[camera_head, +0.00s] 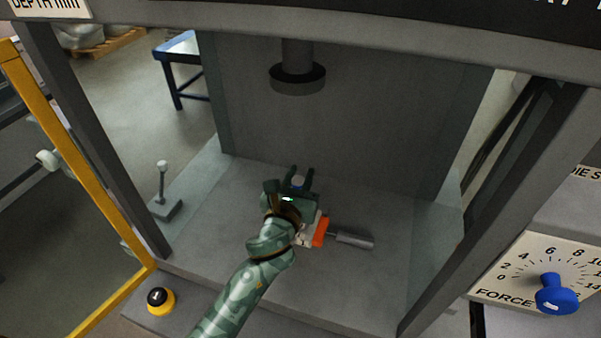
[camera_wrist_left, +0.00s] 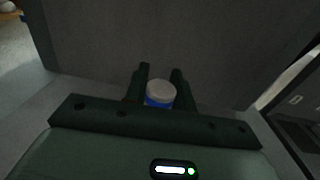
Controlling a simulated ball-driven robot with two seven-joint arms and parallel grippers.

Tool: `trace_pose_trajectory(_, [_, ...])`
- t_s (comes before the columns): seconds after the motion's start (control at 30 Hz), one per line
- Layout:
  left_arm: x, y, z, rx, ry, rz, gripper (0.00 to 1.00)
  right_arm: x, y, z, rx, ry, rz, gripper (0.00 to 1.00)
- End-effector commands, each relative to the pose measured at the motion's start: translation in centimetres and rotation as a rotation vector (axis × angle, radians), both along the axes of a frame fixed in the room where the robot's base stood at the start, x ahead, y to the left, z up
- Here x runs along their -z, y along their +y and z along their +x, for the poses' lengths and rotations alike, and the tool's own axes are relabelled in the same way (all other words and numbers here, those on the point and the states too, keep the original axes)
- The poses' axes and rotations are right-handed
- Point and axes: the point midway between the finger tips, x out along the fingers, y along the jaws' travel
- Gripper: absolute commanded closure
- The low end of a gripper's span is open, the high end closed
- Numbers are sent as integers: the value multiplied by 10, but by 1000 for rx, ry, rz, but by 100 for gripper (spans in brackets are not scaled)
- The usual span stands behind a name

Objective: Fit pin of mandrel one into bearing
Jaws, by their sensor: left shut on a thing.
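My left gripper (camera_head: 298,180) is inside the press, over its grey bed. In the left wrist view the left gripper (camera_wrist_left: 160,85) is shut on an upright cylinder (camera_wrist_left: 160,93) with a pale grey top and a blue band, probably mandrel one. A bit of its top shows between the fingers in the head view (camera_head: 298,181). Its lower end, and any pin there, is hidden. I cannot make out the bearing; the gripper and arm cover the bed below. I cannot tell if the cylinder touches anything beneath. My right gripper is not in view.
The dark press ram (camera_head: 298,80) hangs above and behind the gripper. An orange and white part (camera_head: 320,231) with a grey rod (camera_head: 352,240) is just right of my wrist. Side posts frame the opening. The bed's right side is clear.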

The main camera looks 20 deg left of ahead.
Motion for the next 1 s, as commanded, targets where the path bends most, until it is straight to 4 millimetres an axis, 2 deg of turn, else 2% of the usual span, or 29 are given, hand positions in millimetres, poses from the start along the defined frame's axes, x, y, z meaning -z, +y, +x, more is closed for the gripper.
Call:
trace_pose_trajectory(0.03, [10,0,0,1,0,-1,100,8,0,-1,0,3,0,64])
trace_pose_trajectory(0.1, [15,0,0,0,0,-1,100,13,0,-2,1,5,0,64])
trace_pose_trajectory(0.3, [25,0,0,0,-2,-1,100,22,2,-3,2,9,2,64])
trace_pose_trajectory(1.0, [25,0,0,0,-3,0,100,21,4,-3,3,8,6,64])
